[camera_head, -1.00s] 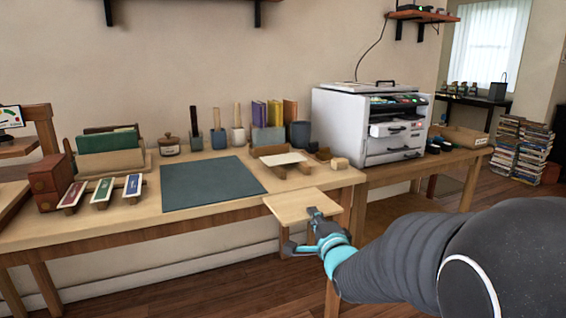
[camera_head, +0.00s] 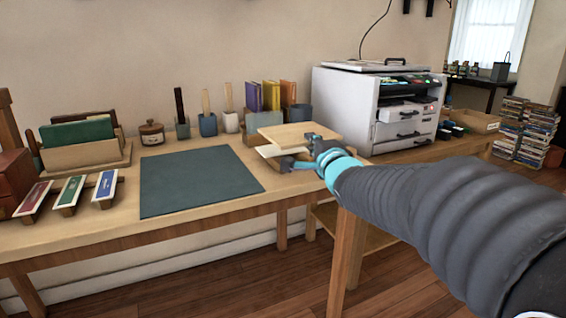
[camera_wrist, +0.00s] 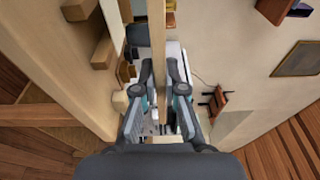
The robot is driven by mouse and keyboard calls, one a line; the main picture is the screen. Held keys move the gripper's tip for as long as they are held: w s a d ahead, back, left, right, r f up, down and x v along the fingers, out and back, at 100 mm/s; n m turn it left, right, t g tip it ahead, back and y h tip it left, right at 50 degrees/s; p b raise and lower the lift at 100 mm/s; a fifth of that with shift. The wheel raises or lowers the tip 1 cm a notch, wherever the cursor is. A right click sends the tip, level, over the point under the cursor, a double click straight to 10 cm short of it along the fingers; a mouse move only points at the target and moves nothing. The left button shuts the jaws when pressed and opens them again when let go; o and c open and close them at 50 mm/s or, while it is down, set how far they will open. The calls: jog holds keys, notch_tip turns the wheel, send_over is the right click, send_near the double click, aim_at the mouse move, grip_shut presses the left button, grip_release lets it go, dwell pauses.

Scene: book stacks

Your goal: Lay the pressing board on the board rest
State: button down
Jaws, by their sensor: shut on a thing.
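The pressing board (camera_head: 298,133), a flat pale wooden board, is held roughly level above the back right of the workbench. It shows edge-on in the wrist view (camera_wrist: 158,45). My gripper (camera_head: 313,142) is shut on its near right edge; its fingers (camera_wrist: 160,78) close on both faces. Under the board is a low wooden stand with a pale top (camera_head: 268,151), partly hidden by the board and gripper. It may be the board rest, but I cannot tell for sure. A gap shows between board and stand at the left.
A dark green mat (camera_head: 195,180) covers the middle of the workbench (camera_head: 120,224). Tool pots, upright books (camera_head: 270,96) and a jar (camera_head: 152,133) line the back. A white machine (camera_head: 375,105) stands to the right. Three sloped holders with coloured strips are at the left.

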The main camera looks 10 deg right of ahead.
send_over(302, 175)
jog(key=f, duration=0.4)
jog(key=shift+w+f, duration=0.15)
jog(key=shift+w, duration=0.05)
jog(key=shift+f+b, duration=0.35)
jog(key=shift+f, duration=1.65)
jog(key=c, duration=1.5)
grip_release()
jog(key=shift+c, duration=0.2)
jog(key=s+f+n+g+h, duration=0.1)
jog(key=s+f+n+g, duration=0.3)
jog(key=s, duration=1)
jog(key=s+f+n+g, duration=0.3)
jog(key=s+n, duration=0.4)
jog(key=s, duration=0.6)
jog(key=s+d+f+n+g+h, duration=0.1)
jog(key=s+f+n+g, duration=0.3)
jog(key=s, duration=1)
jog(key=shift+s+f+n+g+h+b, duration=0.3)
jog(key=shift+n+g, duration=0.4)
